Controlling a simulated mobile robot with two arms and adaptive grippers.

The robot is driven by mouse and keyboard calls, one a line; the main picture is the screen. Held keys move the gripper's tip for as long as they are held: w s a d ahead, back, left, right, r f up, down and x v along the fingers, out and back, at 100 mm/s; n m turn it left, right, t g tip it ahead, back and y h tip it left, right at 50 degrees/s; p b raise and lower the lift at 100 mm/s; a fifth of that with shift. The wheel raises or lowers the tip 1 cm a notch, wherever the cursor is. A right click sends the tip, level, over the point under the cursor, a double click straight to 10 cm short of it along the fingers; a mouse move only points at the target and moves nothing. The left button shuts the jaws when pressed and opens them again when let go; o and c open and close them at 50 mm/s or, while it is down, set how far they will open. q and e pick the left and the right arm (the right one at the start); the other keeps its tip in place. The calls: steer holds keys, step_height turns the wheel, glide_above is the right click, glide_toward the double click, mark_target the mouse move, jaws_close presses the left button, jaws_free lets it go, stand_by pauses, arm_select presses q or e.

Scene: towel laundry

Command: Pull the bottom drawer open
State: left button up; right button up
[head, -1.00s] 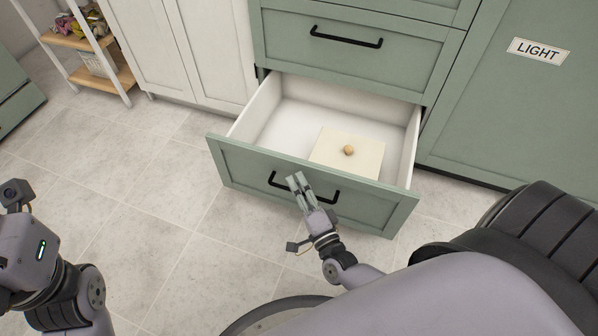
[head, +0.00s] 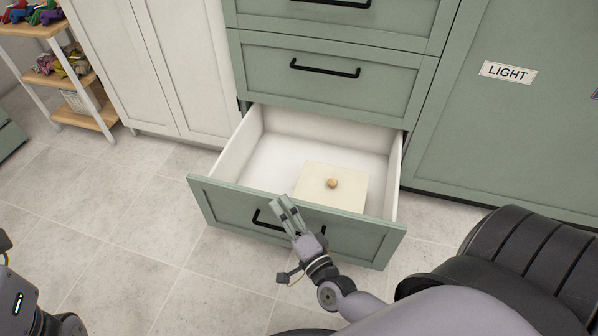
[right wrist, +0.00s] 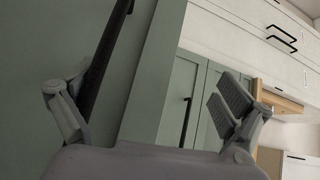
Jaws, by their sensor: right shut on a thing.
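The green bottom drawer (head: 225,203) stands well open, its white inside showing. Its black bar handle (head: 262,220) is on the front panel, partly hidden by my right gripper. My right gripper (head: 283,208) is at this handle and shut on it. In the right wrist view the dark handle (right wrist: 106,62) runs up along the green front near one finger. A cream square piece (head: 316,181) with a small round tan knob (head: 333,183) is in the drawer. My left gripper is out of view; only part of that arm shows at lower left.
Closed green drawers (head: 400,78) with black handles are above. A green panel labelled LIGHT (head: 507,72) is at right, white cabinet doors (head: 180,65) at left. A shelf rack (head: 62,82) stands far left. The tiled floor (head: 130,230) is clear at left.

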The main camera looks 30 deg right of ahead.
steer(key=shift+s+d+r, duration=0.15)
steer(key=shift+s+r, duration=0.2)
steer(key=shift+r, duration=0.25)
steer(key=shift+c, duration=0.6)
steer(key=shift+s+a+f, duration=0.1)
steer(key=shift+s+f, duration=0.1)
steer(key=shift+s, duration=0.8)
steer(key=shift+s+a+f, duration=0.1)
steer(key=shift+s+f, duration=0.05)
steer(key=shift+s, duration=0.85)
steer(key=shift+s+f, duration=0.2)
steer(key=shift+s, duration=0.8)
steer(key=c, duration=0.3)
steer(key=shift+s+a+f, duration=0.1)
steer(key=shift+s+a, duration=0.05)
steer(key=shift+s, duration=0.8)
steer(key=shift+s+a+f, duration=0.1)
steer(key=shift+s+a, duration=0.05)
steer(key=shift+s, duration=0.75)
steer(key=shift+c, duration=0.5)
steer(key=shift+s+r, duration=0.1)
steer(key=shift+s, duration=0.6)
steer(key=c, duration=0.6)
steer(key=shift+o, duration=0.2)
steer(key=s+f, duration=0.1)
steer(key=s, duration=0.7)
steer(key=shift+a+f, duration=0.3)
steer(key=shift+f, duration=0.05)
